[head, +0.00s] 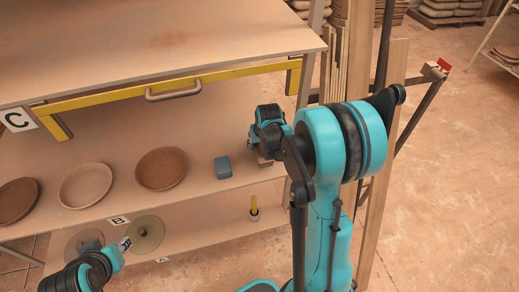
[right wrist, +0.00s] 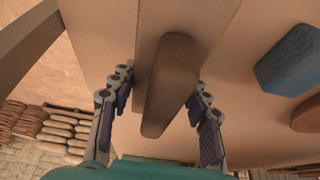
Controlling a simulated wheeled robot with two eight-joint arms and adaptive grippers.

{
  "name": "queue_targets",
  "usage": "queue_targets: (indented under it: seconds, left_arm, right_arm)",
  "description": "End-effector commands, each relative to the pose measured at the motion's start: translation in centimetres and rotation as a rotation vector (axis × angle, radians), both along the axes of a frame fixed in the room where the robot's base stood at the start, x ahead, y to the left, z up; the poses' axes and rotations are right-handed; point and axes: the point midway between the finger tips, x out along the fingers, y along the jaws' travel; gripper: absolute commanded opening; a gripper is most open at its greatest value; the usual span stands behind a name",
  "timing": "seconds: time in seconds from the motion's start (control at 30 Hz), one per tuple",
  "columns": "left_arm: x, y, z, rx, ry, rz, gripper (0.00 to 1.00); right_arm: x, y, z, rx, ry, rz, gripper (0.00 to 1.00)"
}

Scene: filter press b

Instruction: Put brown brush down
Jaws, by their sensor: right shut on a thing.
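The brown brush (right wrist: 168,85) is a long brown block between the fingers of my right gripper (right wrist: 161,80), which is shut on it. In the head view, a small part of the brush (head: 264,159) shows below my right gripper (head: 266,148), at the right end of the middle shelf (head: 205,196), labelled B. The brush is close to the shelf surface; I cannot tell whether it touches. My left gripper (head: 124,244) is at the lower left, by the lower shelf; its fingers are too small to read.
A blue block (head: 223,167) lies left of the right gripper and also shows in the wrist view (right wrist: 290,60). Several round brown dishes (head: 161,168) stand further left. A yellow-handled item (head: 254,206) is below. The top shelf (head: 165,40) overhangs; a wooden post (head: 392,130) stands right.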

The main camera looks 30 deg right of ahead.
Motion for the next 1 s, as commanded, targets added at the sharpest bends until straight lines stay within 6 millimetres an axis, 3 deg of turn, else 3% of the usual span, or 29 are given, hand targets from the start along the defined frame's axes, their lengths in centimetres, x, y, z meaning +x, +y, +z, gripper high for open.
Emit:
queue_targets:
  seconds: [0.03,0.1,0.47,0.5,0.57,0.87,1.0]
  left_arm:
    - [0.0,0.0,-1.0,0.000,0.000,0.000,0.31]
    - [0.0,0.0,-1.3,0.000,0.000,0.000,0.31]
    - [0.0,0.0,-1.4,0.000,0.000,0.000,0.31]
    - [0.0,0.0,-1.5,0.000,0.000,0.000,0.31]
    - [0.0,0.0,-1.4,0.000,0.000,0.000,0.31]
    - [0.0,0.0,-1.3,0.000,0.000,0.000,0.31]
    - [0.0,0.0,-0.6,0.000,0.000,0.000,0.31]
  right_arm:
    - [0.1,0.0,-1.4,0.000,-0.001,0.000,0.15]
    - [0.0,0.0,-2.2,0.000,-0.001,0.000,0.15]
    - [0.0,0.0,-2.5,0.000,-0.001,0.000,0.15]
    - [0.0,0.0,-2.5,0.000,-0.001,0.000,0.49]
    - [0.0,0.0,-2.4,0.000,-0.001,0.000,0.65]
    - [0.0,0.0,-2.4,0.000,-0.001,0.000,0.68]
    - [-0.3,0.1,-1.3,0.000,-0.001,0.000,0.68]
